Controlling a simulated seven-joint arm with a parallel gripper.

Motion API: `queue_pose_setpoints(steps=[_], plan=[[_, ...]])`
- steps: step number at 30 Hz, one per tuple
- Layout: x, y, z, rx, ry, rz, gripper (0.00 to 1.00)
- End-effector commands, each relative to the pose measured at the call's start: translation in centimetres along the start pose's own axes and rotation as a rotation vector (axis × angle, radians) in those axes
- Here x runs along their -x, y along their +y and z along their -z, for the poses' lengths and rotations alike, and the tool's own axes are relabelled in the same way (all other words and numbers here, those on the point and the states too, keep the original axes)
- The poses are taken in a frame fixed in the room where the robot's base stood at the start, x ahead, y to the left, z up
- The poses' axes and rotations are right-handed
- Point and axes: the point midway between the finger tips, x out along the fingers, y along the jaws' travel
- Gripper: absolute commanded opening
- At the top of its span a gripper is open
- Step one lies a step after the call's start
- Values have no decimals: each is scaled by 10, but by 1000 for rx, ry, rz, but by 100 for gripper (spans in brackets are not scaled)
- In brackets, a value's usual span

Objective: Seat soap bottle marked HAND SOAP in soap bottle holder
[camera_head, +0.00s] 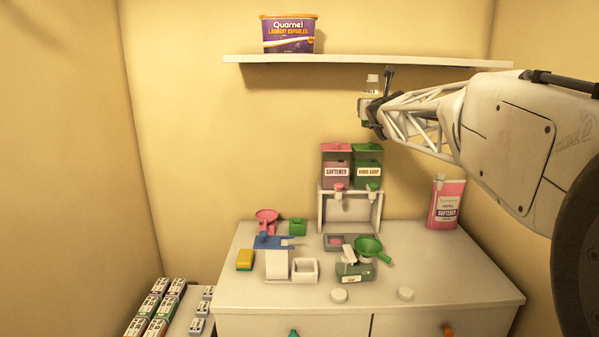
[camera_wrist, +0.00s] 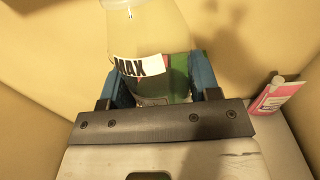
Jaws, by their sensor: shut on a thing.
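My gripper (camera_head: 377,112) is raised below the shelf's right part and shut on a clear bottle with green liquid (camera_head: 373,84). In the wrist view the held bottle (camera_wrist: 150,38) sits between my blue fingers (camera_wrist: 160,88), with a white label band reading MAX; no HAND SOAP marking shows on it. A small pump bottle (camera_head: 350,258) with a white pump head and a label stands on the counter, its label too small to read surely.
A white dispenser rack (camera_head: 323,212) carries a pink SOFTENER tank (camera_head: 336,171) and a green tank apparently marked HAND SOAP (camera_head: 368,171). The shelf (camera_head: 400,61) runs overhead.

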Motion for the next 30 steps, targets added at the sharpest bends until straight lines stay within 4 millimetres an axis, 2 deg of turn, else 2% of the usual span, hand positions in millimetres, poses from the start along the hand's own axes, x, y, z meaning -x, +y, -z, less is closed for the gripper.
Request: queue_pose_setpoints(steps=[15, 30], plan=[[6, 18, 8, 0, -6, 12, 25], [12, 26, 18, -2, -12, 29, 25]])
